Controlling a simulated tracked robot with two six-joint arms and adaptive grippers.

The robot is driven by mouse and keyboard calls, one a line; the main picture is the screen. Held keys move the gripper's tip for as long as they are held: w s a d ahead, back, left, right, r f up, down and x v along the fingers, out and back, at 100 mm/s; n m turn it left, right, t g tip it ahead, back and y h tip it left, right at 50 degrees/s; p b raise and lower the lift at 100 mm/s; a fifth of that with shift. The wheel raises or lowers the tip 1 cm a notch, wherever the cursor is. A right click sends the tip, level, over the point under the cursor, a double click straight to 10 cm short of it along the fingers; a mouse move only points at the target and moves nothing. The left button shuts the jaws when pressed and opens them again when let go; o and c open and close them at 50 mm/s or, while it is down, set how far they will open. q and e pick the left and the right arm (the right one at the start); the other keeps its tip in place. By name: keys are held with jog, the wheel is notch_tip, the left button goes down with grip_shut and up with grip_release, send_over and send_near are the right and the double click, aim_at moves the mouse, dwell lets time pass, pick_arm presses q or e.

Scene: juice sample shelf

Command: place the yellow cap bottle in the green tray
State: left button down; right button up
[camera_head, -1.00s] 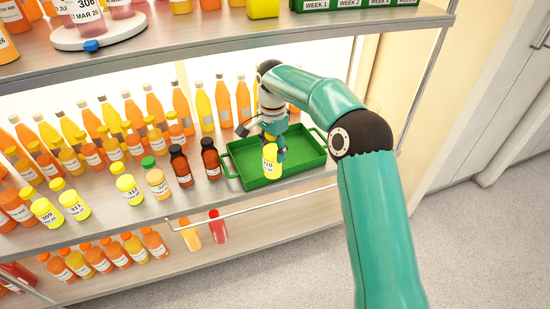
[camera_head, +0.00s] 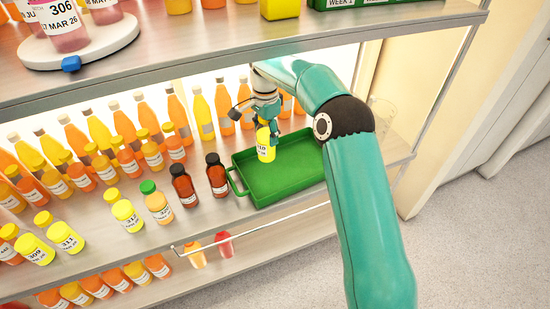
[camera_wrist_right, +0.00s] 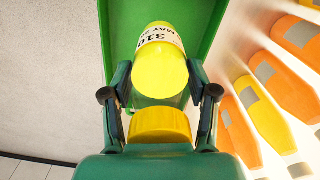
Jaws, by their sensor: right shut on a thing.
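My right gripper (camera_head: 266,124) is shut on the cap of the yellow cap bottle (camera_head: 264,146), which has yellow juice and a white label. The bottle is close to upright over the back left part of the green tray (camera_head: 285,185). I cannot tell whether its base touches the tray floor. In the right wrist view, the yellow cap (camera_wrist_right: 160,126) sits between the fingers and the bottle body (camera_wrist_right: 160,72), labelled 310, extends over the green tray (camera_wrist_right: 122,30). The tray has a handle at its left end and looks otherwise empty. My left gripper is not in view.
Two dark brown bottles (camera_head: 217,176) stand just left of the tray. Several yellow and orange bottles (camera_head: 125,213) fill the shelf further left, and tall bottles (camera_head: 222,108) stand behind. The upper shelf edge (camera_head: 200,70) runs above the arm. A rail (camera_head: 260,232) runs along the front.

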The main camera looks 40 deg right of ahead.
aim_at(268, 154)
notch_tip(268, 154, down, 9)
jog(key=shift+s+d+r, duration=0.1)
dwell(0.4)
jog(key=o, duration=1.4)
jog(key=shift+f+b, duration=0.2)
jog(key=shift+b, duration=0.1)
jog(key=shift+r, duration=0.2)
notch_tip(268, 154, up, 7)
jog(key=shift+r+p, duration=0.2)
jog(key=shift+p, duration=0.1)
